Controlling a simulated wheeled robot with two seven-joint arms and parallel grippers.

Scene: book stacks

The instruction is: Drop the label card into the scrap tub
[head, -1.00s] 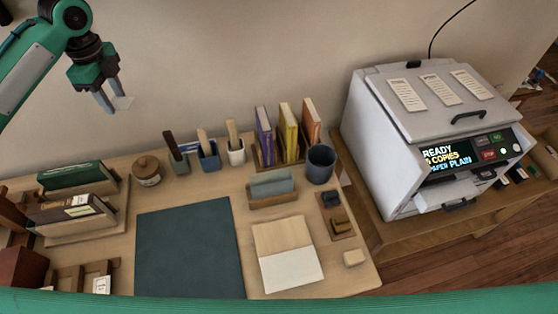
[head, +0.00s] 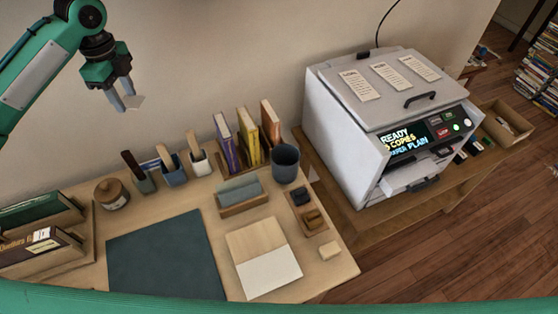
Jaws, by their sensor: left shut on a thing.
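My left gripper (head: 124,102) is at the upper left, in front of the wall and high above the table. It is shut on the small pale label card (head: 136,102), which sticks out at its fingertips. A round dark blue-grey tub (head: 286,165), which looks like the scrap tub, stands at the back right of the table, right of the upright books. The card is well left of the tub and apart from it. The tub's inside is dark and I cannot tell what it holds. My right gripper is not in view.
Upright books (head: 249,145), tool cups (head: 173,170) and a lidded jar (head: 111,193) line the table's back. A dark mat (head: 165,256) lies in front. A copier (head: 390,125) stands right of the table. An open cardboard box (head: 507,124) is farther right.

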